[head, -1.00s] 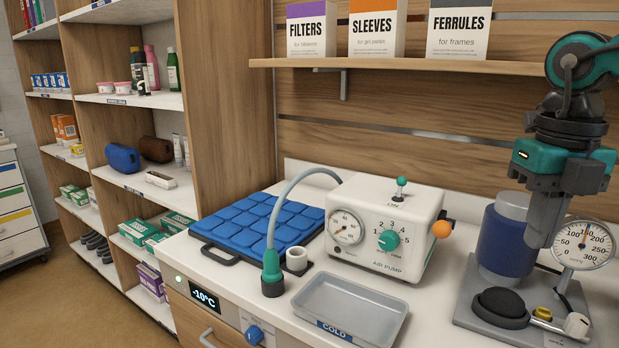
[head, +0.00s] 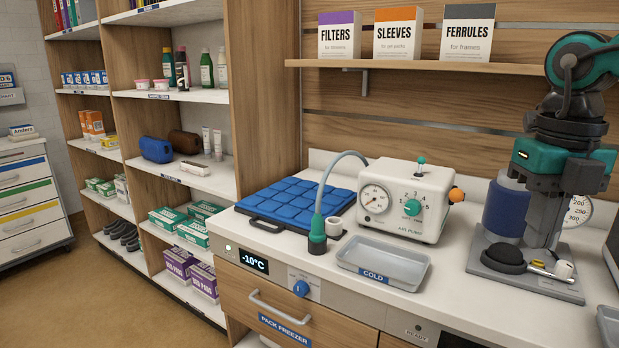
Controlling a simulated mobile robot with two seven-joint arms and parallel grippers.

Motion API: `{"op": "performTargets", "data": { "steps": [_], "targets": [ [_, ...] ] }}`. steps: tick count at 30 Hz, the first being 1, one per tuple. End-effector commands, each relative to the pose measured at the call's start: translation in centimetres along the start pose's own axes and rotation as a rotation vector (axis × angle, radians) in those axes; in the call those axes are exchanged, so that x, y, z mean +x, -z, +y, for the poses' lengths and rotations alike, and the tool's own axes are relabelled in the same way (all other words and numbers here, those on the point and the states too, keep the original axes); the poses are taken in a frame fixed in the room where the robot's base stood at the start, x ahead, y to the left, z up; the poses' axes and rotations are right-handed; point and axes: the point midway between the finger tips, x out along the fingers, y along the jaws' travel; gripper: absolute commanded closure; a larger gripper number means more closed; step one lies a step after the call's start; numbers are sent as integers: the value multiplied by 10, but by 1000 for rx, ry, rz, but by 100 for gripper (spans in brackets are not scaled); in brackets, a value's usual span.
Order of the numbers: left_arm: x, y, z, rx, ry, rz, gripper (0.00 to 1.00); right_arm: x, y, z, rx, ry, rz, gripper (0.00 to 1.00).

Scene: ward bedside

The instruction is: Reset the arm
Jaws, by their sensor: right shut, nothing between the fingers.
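My right gripper (head: 541,240) hangs at the right of the head view, fingers pointing down and shut, with nothing seen between them. It is in front of a blue cylinder device (head: 504,208) on a grey base and hides much of its gauge (head: 579,211). I cannot tell from this view whether it touches the device. My left gripper is out of the picture.
A white air pump (head: 402,200) stands on the counter, with a blue gel pad (head: 290,203), a hose nozzle (head: 317,233) and a grey COLD tray (head: 383,262) nearby. Boxes (head: 398,35) stand on the shelf above. Shelving (head: 215,180) is at the left.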

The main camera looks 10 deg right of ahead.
Motion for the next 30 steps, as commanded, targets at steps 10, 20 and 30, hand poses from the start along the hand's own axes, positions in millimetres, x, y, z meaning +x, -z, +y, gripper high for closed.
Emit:
{"op": "performTargets", "data": {
  "steps": [10,20,30],
  "targets": [
    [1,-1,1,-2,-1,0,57,64,-11,11,116,-480,-2,100],
    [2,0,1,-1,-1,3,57,137,-26,23,459,-1059,-65,100],
    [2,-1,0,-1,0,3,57,230,-24,20,1047,-1455,-127,100]
  ]
}}
